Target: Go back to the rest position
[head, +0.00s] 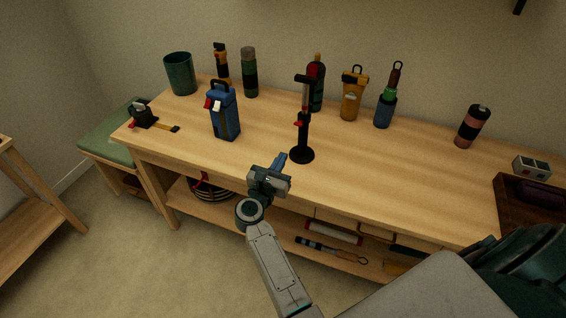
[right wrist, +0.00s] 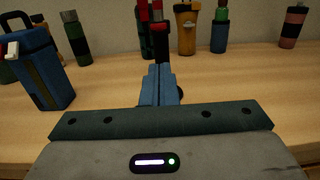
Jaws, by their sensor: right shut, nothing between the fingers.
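My right gripper (head: 279,162) is at the front edge of the wooden workbench (head: 350,180), its fingers pointing toward the bench top. Its blue fingers are together and empty; they also show in the right wrist view (right wrist: 160,85). A black stand with a round base (head: 302,155) is just beyond the fingertips, to their right in the head view. In the right wrist view the fingers overlap it, with a visible gap in the head view. My left gripper is out of view.
A blue box-shaped container (head: 225,115) stands left of the gripper. Several bottles and a green bin (head: 180,75) line the back. A lower shelf (head: 270,228) holds tools. A green-topped bench (head: 108,140) is at left. A large grey surface (head: 430,290) fills the lower right. Floor is open at lower left.

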